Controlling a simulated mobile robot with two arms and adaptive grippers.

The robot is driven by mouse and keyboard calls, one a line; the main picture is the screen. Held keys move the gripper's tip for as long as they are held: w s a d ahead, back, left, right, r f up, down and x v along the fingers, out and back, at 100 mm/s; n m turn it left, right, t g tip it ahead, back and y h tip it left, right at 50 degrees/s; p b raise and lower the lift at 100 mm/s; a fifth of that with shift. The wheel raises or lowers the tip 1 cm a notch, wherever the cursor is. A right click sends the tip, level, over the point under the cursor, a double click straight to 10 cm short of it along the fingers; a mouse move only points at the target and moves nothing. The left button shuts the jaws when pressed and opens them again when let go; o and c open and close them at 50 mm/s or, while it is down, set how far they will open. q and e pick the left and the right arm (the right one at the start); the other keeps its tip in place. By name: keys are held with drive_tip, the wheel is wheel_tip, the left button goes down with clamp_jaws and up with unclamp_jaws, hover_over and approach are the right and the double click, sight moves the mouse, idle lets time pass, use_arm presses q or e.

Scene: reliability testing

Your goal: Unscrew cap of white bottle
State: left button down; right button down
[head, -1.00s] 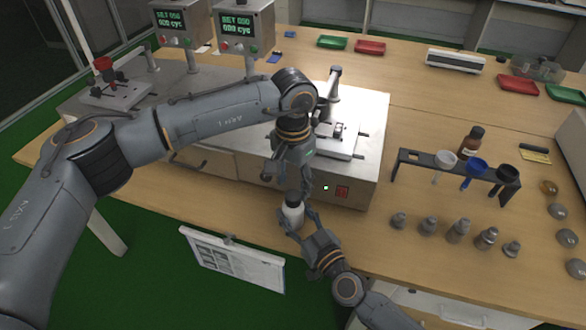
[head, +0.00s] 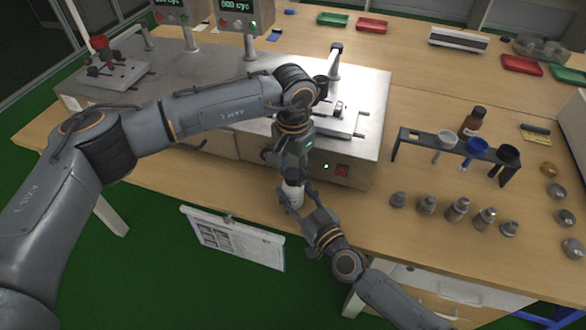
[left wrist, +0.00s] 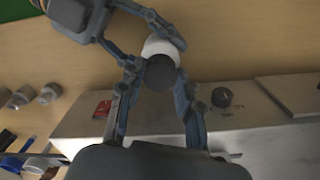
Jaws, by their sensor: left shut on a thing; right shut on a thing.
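The white bottle (head: 291,196) stands upright near the front edge of the wooden table, in front of the steel test machine. Its dark cap (head: 293,174) is on top; the cap (left wrist: 160,72) also shows in the left wrist view, with part of the white body (left wrist: 160,46) behind it. My left gripper (head: 292,168) comes down from above and is shut on the cap, one finger on each side. My right gripper (head: 294,197) comes from the lower right and is shut on the white bottle body. The fingers hide part of the bottle and cap.
The steel machine (head: 250,160) stands close behind the bottle. A dark rack (head: 455,154) with cups and a brown bottle (head: 472,122) are to the right. Several small metal weights (head: 457,209) stand along the front right. A clipboard (head: 240,238) hangs at the table's front.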

use_arm(q)
drive_tip(key=n, duration=0.3)
drive_tip(key=shift+n, duration=0.4)
drive_tip(key=n, duration=0.3)
drive_tip(key=shift+n, duration=0.3)
drive_tip(key=n, duration=0.3)
drive_tip(key=shift+n, duration=0.4)
drive_tip(key=n, duration=0.3)
drive_tip(key=shift+n, duration=0.4)
drive_tip(key=n, duration=0.3)
drive_tip(key=shift+n, duration=0.4)
drive_tip(key=n, duration=0.3)
drive_tip(key=shift+n, duration=0.4)
drive_tip(key=n, duration=0.3)
drive_tip(key=shift+r+n, duration=0.1)
drive_tip(key=shift+n, duration=0.3)
drive_tip(key=n, duration=0.3)
drive_tip(key=shift+n, duration=0.3)
drive_tip(key=n, duration=0.5)
drive_tip(key=shift+n, duration=0.3)
drive_tip(key=n, duration=0.5)
drive_tip(key=shift+n, duration=0.4)
drive_tip(key=n, duration=0.5)
drive_tip(key=shift+n, duration=0.3)
drive_tip(key=n, duration=0.7)
drive_tip(key=shift+w, duration=0.1)
